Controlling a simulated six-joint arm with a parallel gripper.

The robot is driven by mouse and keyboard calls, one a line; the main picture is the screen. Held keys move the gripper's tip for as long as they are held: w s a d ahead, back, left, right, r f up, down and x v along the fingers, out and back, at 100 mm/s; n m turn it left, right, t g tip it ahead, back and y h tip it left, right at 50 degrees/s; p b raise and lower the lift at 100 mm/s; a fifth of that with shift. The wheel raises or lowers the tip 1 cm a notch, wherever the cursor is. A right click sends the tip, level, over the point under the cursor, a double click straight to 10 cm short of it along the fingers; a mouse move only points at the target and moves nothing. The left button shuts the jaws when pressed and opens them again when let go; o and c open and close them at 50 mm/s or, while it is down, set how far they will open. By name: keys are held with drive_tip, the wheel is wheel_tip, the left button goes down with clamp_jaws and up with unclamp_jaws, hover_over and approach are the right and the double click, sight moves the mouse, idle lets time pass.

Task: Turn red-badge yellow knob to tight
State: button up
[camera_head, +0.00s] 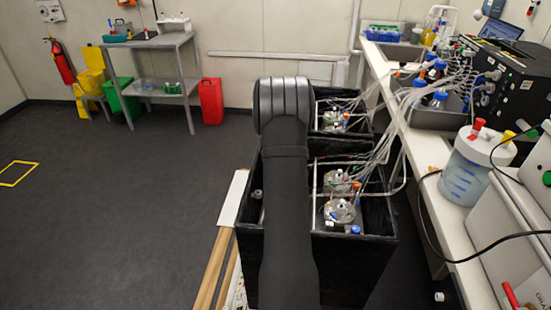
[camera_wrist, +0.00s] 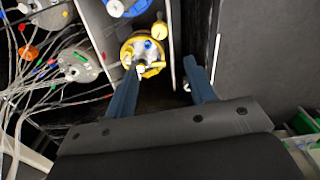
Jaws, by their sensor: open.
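In the wrist view, a round yellow-topped fitting (camera_wrist: 129,52) with white and blue parts sits just beyond my left fingertip. A smaller yellow piece (camera_wrist: 153,72) shows at its lower edge. I cannot make out a red badge on either, so I cannot tell which is the task's knob. My gripper (camera_wrist: 163,64) has two blue fingers spread apart with nothing between them. The left fingertip overlaps the edge of the yellow fitting in the picture; contact cannot be told. In the head view my arm hides the gripper and this fitting.
Dark open-topped boxes (camera_head: 380,215) hold vessels (camera_head: 341,211) with many tubes. In the wrist view, a blue-topped fitting (camera_wrist: 127,8) is beyond the yellow one, and grey-lidded vessels (camera_wrist: 80,62) with tubes are at left. A bench (camera_head: 428,150) runs along the right.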

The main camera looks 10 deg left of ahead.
drive_tip(key=shift+r, duration=1.6)
wheel_tip(320, 180, down, 18)
drive_tip(key=shift+r, duration=0.25)
drive_tip(key=shift+r, duration=0.1)
